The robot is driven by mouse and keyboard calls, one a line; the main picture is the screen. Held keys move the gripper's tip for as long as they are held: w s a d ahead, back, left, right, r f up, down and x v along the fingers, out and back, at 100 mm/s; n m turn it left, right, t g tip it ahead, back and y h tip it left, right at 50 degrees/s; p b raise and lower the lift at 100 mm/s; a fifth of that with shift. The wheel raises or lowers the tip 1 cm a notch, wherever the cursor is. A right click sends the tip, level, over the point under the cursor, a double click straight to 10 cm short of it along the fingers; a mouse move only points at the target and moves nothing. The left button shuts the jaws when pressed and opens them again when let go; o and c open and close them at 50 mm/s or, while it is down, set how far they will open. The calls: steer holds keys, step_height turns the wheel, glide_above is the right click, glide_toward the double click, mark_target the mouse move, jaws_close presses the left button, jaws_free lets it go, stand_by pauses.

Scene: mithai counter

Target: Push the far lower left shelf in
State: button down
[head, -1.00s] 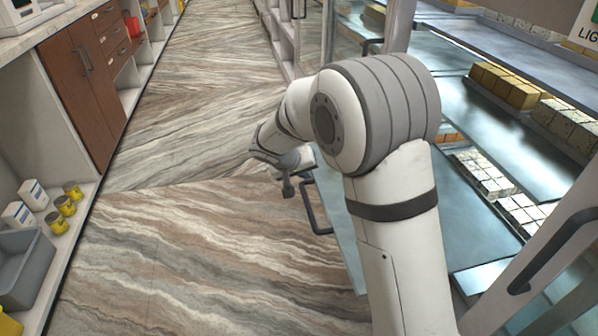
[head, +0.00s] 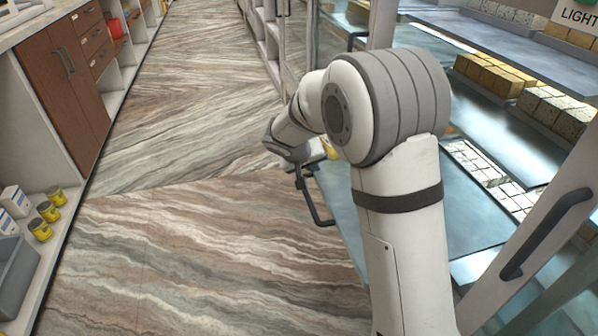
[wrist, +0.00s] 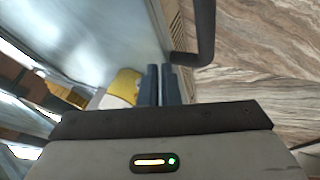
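A pulled-out lower shelf (head: 348,200) with a pale blue-grey surface sticks out of the display case into the aisle. Its dark bar handle (head: 315,205) is on the aisle side. In the wrist view the shelf surface (wrist: 95,30) fills the upper left and a dark handle (wrist: 203,30) stands at the top. My gripper (wrist: 160,72) has its two dark fingers close together with nothing visible between them. It is near the shelf's front edge, left of and below the handle in that view. In the head view my arm hides part of the shelf, and the fingertips are unclear.
Display case shelves hold yellow sweets (head: 490,75) and pale sweets (head: 555,110) at right. A white-framed door with a dark handle (head: 548,232) is at near right. A wooden cabinet (head: 62,85) and yellow tins (head: 48,210) line the left. The aisle floor (head: 185,220) is clear.

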steer(key=w+d+p, duration=0.1)
steer(key=w+d, duration=0.2)
steer(key=d, duration=0.7)
steer(key=w+d+p, duration=0.1)
steer(key=w+d, duration=0.2)
steer(key=d, duration=0.8)
steer(key=w+d+p, duration=0.1)
steer(key=w+d, duration=0.2)
steer(key=d, duration=0.8)
steer(key=shift+d+f, duration=0.2)
steer(key=shift+d, duration=0.05)
steer(key=shift+w+d+f, duration=0.1)
steer(key=shift+w+d, duration=0.15)
steer(key=shift+d, duration=0.5)
